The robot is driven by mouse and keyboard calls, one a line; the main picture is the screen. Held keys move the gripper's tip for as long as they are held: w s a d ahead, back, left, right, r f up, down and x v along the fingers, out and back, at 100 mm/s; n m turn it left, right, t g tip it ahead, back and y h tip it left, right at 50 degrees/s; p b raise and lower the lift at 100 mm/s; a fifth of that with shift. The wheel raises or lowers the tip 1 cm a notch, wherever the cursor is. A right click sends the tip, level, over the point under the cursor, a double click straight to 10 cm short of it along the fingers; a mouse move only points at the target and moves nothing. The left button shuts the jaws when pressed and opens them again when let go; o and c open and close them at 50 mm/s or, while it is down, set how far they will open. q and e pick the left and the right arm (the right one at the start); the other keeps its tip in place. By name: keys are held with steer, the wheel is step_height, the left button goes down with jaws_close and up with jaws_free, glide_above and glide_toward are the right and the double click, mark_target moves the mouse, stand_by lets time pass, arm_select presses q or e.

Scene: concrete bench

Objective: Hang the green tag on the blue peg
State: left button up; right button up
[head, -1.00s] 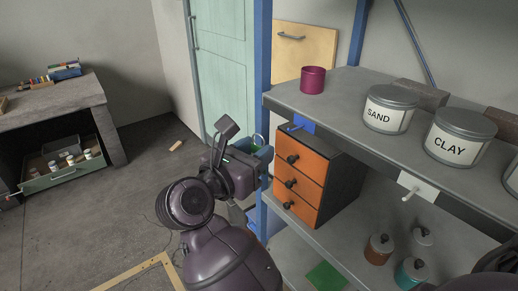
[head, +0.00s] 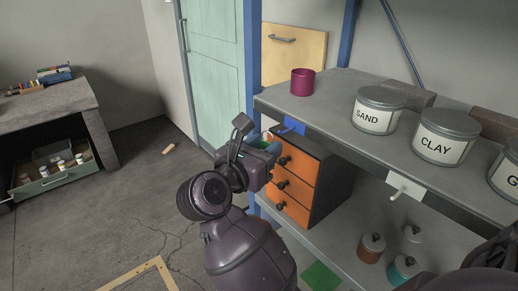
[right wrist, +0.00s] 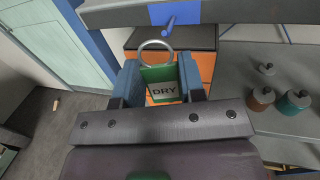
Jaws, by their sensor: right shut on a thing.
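The green tag, marked DRY, has a metal ring at its top and shows in the right wrist view (right wrist: 150,74). My right gripper (right wrist: 160,82) is shut on its sides, with the ring standing up above the fingers. In the head view the right gripper (head: 264,152) is beside the shelf's front edge, left of the orange drawers. The blue peg (right wrist: 169,22) sticks out from a blue plate on the shelf edge; it also shows in the head view (head: 292,126). The ring is near the peg but apart from it. My left gripper is not in view.
A white peg (head: 399,191) is on the same shelf edge to the right. The orange drawer unit (head: 296,180) stands beneath the blue peg. On the upper shelf are a magenta cup (head: 302,82) and labelled tins (head: 377,110). Jars (head: 371,248) stand on the lower shelf.

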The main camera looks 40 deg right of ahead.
steer(key=shift+w+d+f, duration=0.1)
steer(key=shift+d+f, duration=0.05)
steer(key=shift+d, duration=0.7)
steer(key=shift+w+d+f, duration=0.1)
steer(key=shift+d+f, duration=0.1)
steer(key=shift+d, duration=0.65)
steer(key=shift+d+f, duration=0.15)
steer(key=shift+d, duration=0.7)
steer(key=shift+d, duration=0.15)
steer(key=o, duration=1)
steer(key=shift+f, duration=0.1)
